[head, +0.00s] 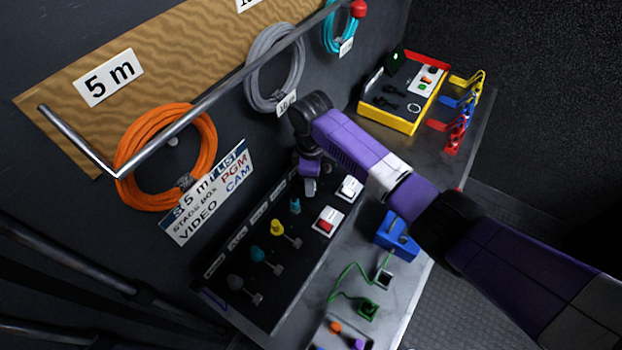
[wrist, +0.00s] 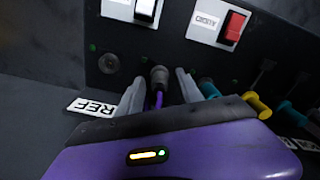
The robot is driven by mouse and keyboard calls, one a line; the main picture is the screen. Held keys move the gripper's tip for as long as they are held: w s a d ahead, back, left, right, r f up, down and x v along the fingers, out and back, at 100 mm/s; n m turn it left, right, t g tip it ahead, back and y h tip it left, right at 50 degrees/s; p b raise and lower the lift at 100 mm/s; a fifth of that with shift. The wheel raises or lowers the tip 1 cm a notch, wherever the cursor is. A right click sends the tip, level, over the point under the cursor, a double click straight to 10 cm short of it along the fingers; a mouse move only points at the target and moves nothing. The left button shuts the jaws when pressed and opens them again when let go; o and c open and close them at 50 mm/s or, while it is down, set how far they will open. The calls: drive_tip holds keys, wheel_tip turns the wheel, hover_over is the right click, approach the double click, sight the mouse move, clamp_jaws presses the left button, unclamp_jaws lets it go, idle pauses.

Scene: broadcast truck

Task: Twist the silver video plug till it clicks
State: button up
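The silver-grey plug (wrist: 159,76) with a purple cable sits at a dark panel (wrist: 120,45) in the wrist view, between the two fingers of my gripper (wrist: 160,80). A gap shows on each side of the plug, so the fingers appear open around it and not touching. A green light shows on the panel just left of the plug. In the head view my gripper (head: 310,185) is at the upper end of the connector panel (head: 215,300), and the plug is hidden behind it there. Whether the plug is fully seated cannot be told.
A teal plug (wrist: 208,88) and a yellow plug (wrist: 257,105) stand right of my gripper. A red switch (head: 325,222) and a white switch (head: 348,188) are close by. A blue object (head: 396,238) and a yellow-edged box (head: 405,92) stand on the bench. Coiled cables hang behind.

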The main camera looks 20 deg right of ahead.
drive_tip(key=shift+r, duration=0.15)
wheel_tip(320, 180, up, 8)
drive_tip(key=shift+f+b, duration=0.25)
drive_tip(key=shift+b, duration=0.45)
